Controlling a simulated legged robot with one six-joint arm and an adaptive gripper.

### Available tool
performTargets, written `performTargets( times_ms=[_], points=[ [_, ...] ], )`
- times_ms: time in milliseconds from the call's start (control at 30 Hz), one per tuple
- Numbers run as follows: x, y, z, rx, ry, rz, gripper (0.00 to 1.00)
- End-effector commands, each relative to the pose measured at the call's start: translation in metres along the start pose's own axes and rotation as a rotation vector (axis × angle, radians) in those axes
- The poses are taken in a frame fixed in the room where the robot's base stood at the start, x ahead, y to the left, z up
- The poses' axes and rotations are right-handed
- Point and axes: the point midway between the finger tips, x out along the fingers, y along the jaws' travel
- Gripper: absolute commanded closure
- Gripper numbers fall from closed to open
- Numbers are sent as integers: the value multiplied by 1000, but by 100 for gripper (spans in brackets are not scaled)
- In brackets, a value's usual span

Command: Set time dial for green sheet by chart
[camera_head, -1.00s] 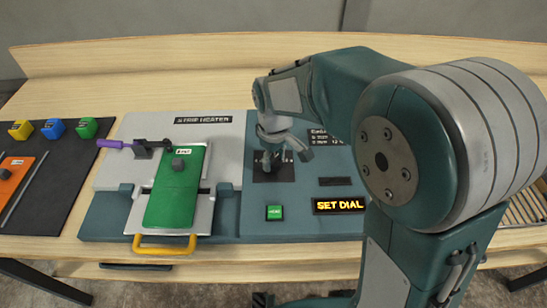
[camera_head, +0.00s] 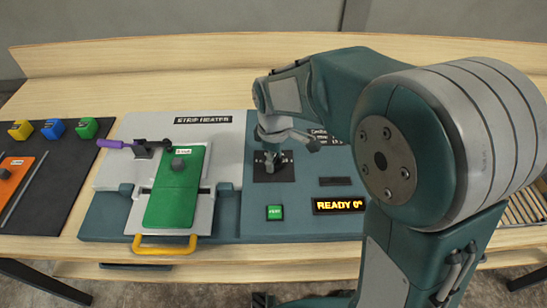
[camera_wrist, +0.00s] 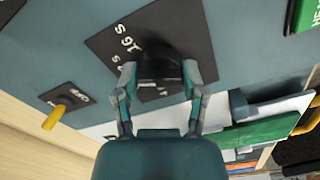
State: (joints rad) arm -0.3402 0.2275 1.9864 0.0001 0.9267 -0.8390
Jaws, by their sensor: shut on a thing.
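The green sheet (camera_head: 172,205) lies on the strip heater's grey sliding tray (camera_head: 205,212), with a grey knob (camera_head: 178,164) and a small white label on it. The time dial is a dark knob (camera_wrist: 158,66) on a black plate (camera_wrist: 110,45) with white second marks, "16 s" readable in the wrist view. My gripper (camera_wrist: 158,90) is shut on the dial, one finger on each side. In the head view my gripper (camera_head: 270,160) covers most of the dial.
A green button (camera_head: 274,212) sits left of the display. Yellow, blue and green blocks and an orange sheet (camera_head: 12,178) are on the dark mat at left.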

Motion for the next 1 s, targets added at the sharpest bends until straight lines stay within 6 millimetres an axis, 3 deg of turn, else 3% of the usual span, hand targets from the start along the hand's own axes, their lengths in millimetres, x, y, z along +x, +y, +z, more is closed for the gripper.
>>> performTargets(
  times_ms=[100,133,200,667,767,1000],
  points=[
    [4,-2,2,0,-8,-9,93],
    [4,-2,2,1,-8,-9,41],
    [3,-2,2,1,-7,-8,11],
    [-3,0,0,1,0,-1,11],
    [-14,0,0,1,0,0,11],
    [-64,0,0,1,1,1,11]
  ],
)
